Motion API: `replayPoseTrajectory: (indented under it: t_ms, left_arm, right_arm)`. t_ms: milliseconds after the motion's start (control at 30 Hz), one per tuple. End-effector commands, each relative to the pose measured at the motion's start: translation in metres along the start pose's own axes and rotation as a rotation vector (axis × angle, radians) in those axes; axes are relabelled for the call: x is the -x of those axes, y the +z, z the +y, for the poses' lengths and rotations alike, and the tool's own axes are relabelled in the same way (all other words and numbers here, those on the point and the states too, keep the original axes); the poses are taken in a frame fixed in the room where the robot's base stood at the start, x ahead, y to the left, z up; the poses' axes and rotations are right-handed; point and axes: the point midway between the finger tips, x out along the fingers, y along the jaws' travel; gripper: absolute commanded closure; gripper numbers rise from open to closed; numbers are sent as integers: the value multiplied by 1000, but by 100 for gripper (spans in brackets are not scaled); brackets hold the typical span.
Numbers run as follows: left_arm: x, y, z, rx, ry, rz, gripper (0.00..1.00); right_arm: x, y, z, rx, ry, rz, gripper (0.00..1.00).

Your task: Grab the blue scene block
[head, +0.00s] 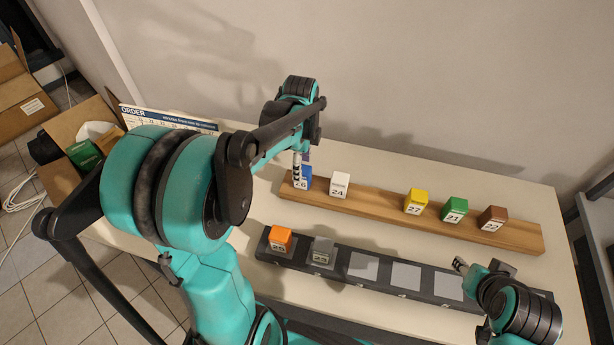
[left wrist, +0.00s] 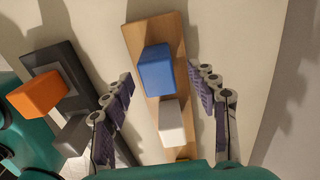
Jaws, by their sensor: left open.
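The blue block (head: 306,178), with a number label on its front, stands at the left end of the wooden shelf strip (head: 380,205). In the left wrist view the blue block (left wrist: 156,70) lies between and beyond the fingers. My left gripper (head: 299,165) is above it, partly covering it in the head view. In the left wrist view the left gripper (left wrist: 165,90) is open, with nothing between its fingertips that it grips. My right gripper (head: 480,267) is at the lower right, over the dark rack; its jaw state is unclear.
A white block (head: 340,185) stands just right of the blue one. Yellow (head: 416,201), green (head: 454,209) and brown (head: 491,218) blocks stand farther right. The dark rack (head: 335,279) holds orange (head: 281,239) and grey (head: 322,251) blocks. An order board (head: 165,119) stands at left.

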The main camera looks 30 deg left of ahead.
Motion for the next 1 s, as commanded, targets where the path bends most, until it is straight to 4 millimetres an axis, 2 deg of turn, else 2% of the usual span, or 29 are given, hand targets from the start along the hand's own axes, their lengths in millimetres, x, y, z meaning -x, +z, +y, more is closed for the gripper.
replayPoseTrajectory:
  t_ms: [400,633,667,800,867,1000]
  left_arm:
    - [-54,-2,3,2,-2,0,41]
    - [-55,-2,4,2,-2,0,41]
    - [-55,-2,4,2,-2,0,47]
    - [-55,-2,4,2,-2,0,84]
    - [-55,-2,4,2,-2,0,97]
    - [-55,-2,4,2,-2,0,97]
  right_arm:
    - [-22,16,0,0,0,0,60]
    - [-21,15,0,0,0,0,60]
    - [-21,15,0,0,0,0,60]
    - [-21,15,0,0,0,0,60]
    - [-21,15,0,0,0,0,60]
    - [-21,15,0,0,0,0,60]
